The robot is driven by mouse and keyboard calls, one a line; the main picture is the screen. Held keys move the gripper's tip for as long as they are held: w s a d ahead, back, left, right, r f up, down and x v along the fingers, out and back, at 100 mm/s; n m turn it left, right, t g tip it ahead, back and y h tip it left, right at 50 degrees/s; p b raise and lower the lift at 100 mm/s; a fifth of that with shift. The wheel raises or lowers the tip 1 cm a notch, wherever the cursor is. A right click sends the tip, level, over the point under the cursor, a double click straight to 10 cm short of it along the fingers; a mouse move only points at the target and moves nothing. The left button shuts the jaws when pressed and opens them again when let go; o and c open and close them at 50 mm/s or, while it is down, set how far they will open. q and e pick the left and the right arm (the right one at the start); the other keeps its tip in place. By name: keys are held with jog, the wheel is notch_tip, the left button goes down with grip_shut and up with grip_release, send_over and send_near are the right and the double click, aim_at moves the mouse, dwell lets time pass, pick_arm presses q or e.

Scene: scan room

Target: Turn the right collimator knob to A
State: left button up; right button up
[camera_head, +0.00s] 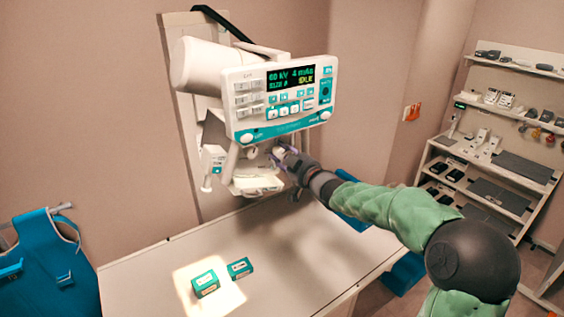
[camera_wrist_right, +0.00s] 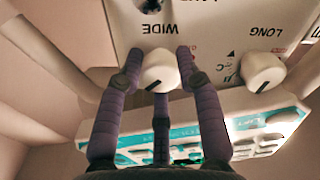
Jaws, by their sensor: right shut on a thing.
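The right collimator knob (camera_wrist_right: 160,68) is white and round, next to the upside-down word WIDE in the right wrist view. A short dark mark on its rim points down and to the left in that view. Any letters around it are hidden or out of sight. My right gripper (camera_wrist_right: 159,66) has purple fingers shut on this knob, with fingertips at either side of it. In the head view my right gripper (camera_head: 284,154) is at the collimator (camera_head: 258,183), under the control panel. A second white knob (camera_wrist_right: 263,71), beside the word LONG, is free. My left gripper is not in view.
The control panel (camera_head: 281,98), with a lit screen, hangs just above my right gripper. A blue apron (camera_head: 45,265) hangs at left; shelves (camera_head: 490,150) stand at right.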

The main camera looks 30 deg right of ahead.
jog(key=n+b, duration=0.1)
jog(key=f+n+b, duration=0.1)
jog(key=b, duration=0.1)
jog(key=shift+n, duration=0.4)
jog(key=n+b, duration=0.2)
jog(key=n, duration=0.1)
jog(key=shift+r+n+b, duration=0.1)
jog(key=shift+n+b, duration=0.2)
jog(key=shift+b, duration=0.1)
jog(key=n+b, duration=0.2)
jog(key=n, duration=0.1)
jog(key=shift+r+n+b, duration=0.15)
jog(key=shift+n+b, duration=0.65)
jog(key=shift+n, duration=0.9)
jog(key=shift+r, duration=0.1)
jog(key=o, duration=1.1)
jog(key=shift+d, duration=0.15)
jog(key=shift+o, duration=0.2)
jog(key=shift+r, duration=0.15)
